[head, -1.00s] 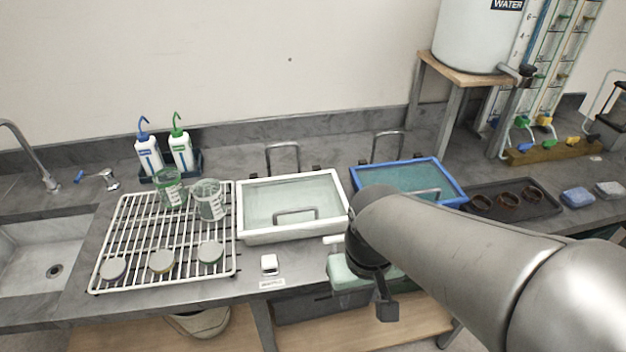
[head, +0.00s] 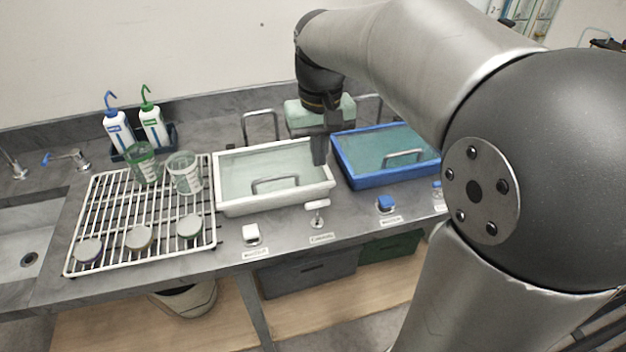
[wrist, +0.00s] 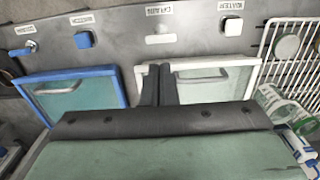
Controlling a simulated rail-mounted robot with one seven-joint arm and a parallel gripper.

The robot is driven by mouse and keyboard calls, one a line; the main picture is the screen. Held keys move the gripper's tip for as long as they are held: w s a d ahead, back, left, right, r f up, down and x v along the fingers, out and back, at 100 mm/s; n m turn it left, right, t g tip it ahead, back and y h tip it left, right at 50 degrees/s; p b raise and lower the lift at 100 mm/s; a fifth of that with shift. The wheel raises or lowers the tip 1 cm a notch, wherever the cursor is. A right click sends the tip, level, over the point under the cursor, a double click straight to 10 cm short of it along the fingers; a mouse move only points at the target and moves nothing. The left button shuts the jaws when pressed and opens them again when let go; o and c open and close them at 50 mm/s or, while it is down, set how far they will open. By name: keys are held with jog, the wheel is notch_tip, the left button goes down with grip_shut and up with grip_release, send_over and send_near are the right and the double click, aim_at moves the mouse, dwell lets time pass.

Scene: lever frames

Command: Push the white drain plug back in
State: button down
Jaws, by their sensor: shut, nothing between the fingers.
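Two white fittings stand on the counter front before the white tray (head: 222,196). One is a square white knob (head: 251,234), also in the wrist view (wrist: 232,26). The other is a white T-shaped handle (head: 317,205), also in the wrist view (wrist: 161,39). Each has a small label, too blurred to read surely, so I cannot tell which is the drain plug. My gripper (head: 319,163) points down at the white tray's right end, near the blue tray (head: 352,178). Its fingers (wrist: 160,70) are together and empty, apart from both fittings.
A blue knob (head: 386,204) stands before the blue tray. A wire rack (head: 110,215) with beakers and round discs is at left. Two wash bottles (head: 118,133) stand behind it. The counter strip between the fittings is clear.

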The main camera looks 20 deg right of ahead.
aim_at(319, 203)
notch_tip(319, 203, down, 11)
jog(key=shift+r, duration=0.15)
dwell(0.4)
notch_tip(319, 203, down, 4)
jog(key=shift+s+r+b, duration=0.1)
jog(key=shift+r+b, duration=0.1)
jog(key=shift+b, duration=0.95)
jog(key=shift+s, duration=0.1)
jog(key=shift+r+p, duration=0.45)
jog(key=shift+p, duration=0.1)
notch_tip(319, 203, up, 14)
jog(key=p, duration=0.2)
jog(key=s+f, duration=1.1)
jog(key=s, duration=0.5)
jog(key=shift+a, duration=0.45)
